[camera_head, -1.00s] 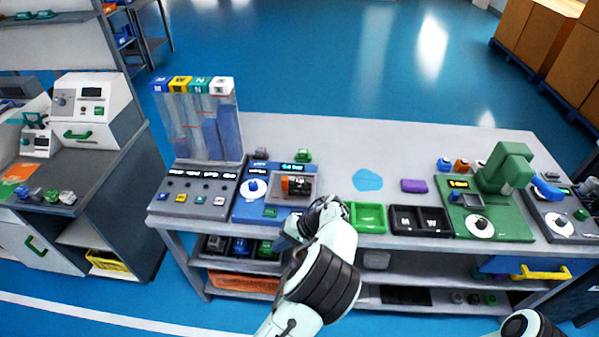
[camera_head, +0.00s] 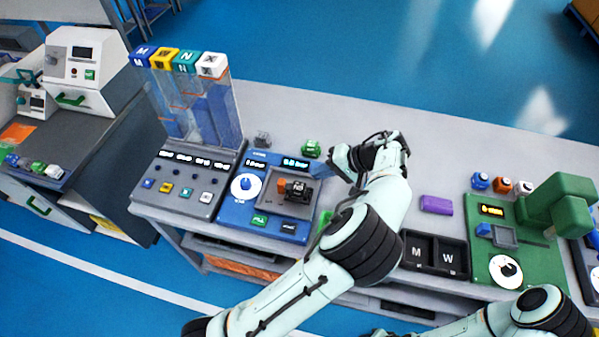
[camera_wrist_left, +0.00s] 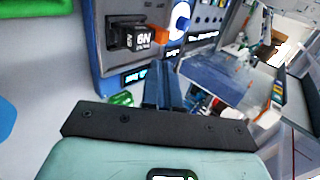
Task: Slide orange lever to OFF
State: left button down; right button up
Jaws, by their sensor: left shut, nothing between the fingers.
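The orange lever (camera_head: 281,186) is a small orange block on the grey plate of the blue panel (camera_head: 240,211). It sits against a dark block (camera_head: 299,190) with white lettering. My left gripper (camera_head: 322,171) is shut and empty, just right of the panel's upper right corner, apart from the lever. In the left wrist view its closed dark-blue fingers (camera_wrist_left: 160,76) point toward the panel. My right gripper's fingers are not seen; only my right arm shows at lower right.
A blue-knobbed dial (camera_head: 246,184) is left of the lever. A small green item (camera_head: 311,149) stands behind the panel near my left gripper. A purple block (camera_head: 436,204) and a black tray (camera_head: 435,276) lie to the right. The table's back edge is mostly clear.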

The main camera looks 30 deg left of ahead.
aim_at(284, 183)
pick_arm(q)
jog(key=shift+s, duration=0.2)
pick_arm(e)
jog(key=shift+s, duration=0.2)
pick_arm(q)
jog(key=b+x, duration=0.1)
jog(key=x, duration=0.9)
jog(key=shift+w, duration=0.1)
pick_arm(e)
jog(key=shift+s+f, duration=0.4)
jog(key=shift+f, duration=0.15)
pick_arm(q)
jog(key=shift+a, duration=0.1)
jog(key=a, duration=0.1)
jog(key=s+a, duration=0.1)
jog(key=a, duration=0.1)
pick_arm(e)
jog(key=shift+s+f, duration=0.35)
pick_arm(q)
jog(key=shift+w, duration=0.15)
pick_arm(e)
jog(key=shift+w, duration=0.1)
